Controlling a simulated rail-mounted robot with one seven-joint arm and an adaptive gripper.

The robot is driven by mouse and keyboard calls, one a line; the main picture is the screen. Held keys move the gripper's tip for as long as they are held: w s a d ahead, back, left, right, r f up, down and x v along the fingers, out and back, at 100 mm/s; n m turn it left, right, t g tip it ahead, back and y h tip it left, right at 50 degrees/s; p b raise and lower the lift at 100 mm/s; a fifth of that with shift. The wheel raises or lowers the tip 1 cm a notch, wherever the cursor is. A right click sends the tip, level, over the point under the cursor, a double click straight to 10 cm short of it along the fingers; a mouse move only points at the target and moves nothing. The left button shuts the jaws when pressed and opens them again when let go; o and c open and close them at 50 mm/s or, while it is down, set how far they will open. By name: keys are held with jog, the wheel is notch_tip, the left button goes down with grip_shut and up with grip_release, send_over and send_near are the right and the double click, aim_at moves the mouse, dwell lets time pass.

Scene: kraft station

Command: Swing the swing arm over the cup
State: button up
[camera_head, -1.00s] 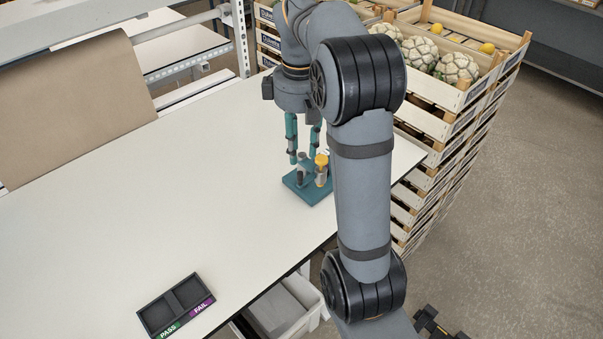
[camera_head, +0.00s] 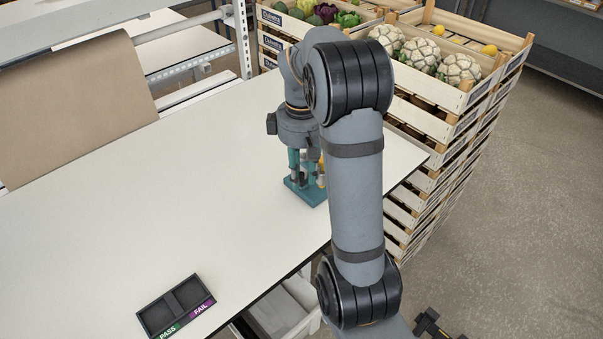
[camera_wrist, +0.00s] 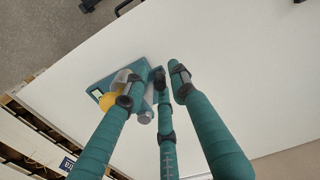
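A small fixture with a teal base plate (camera_head: 303,193) stands on the table, carrying grey upright parts and a yellow part (camera_head: 322,166). The wrist view shows the same base plate (camera_wrist: 106,78), the yellow part (camera_wrist: 106,101) and a grey rounded piece (camera_wrist: 145,117). I cannot tell for sure which pieces are the swing arm and the cup; the fingers hide much of them. My gripper (camera_head: 304,176) is down over the fixture. In the wrist view its teal fingers (camera_wrist: 153,84) are spread, one in front of the fixture and the others beside it. No grip is visible.
A black PASS/FAIL tray (camera_head: 176,304) lies near the table's front edge. Stacked wooden crates (camera_head: 440,130) of vegetables stand just beyond the table's right end. A grey bin (camera_head: 278,312) is below the front edge. The white table (camera_head: 150,220) is mostly clear.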

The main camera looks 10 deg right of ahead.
grip_shut()
dwell(0.7)
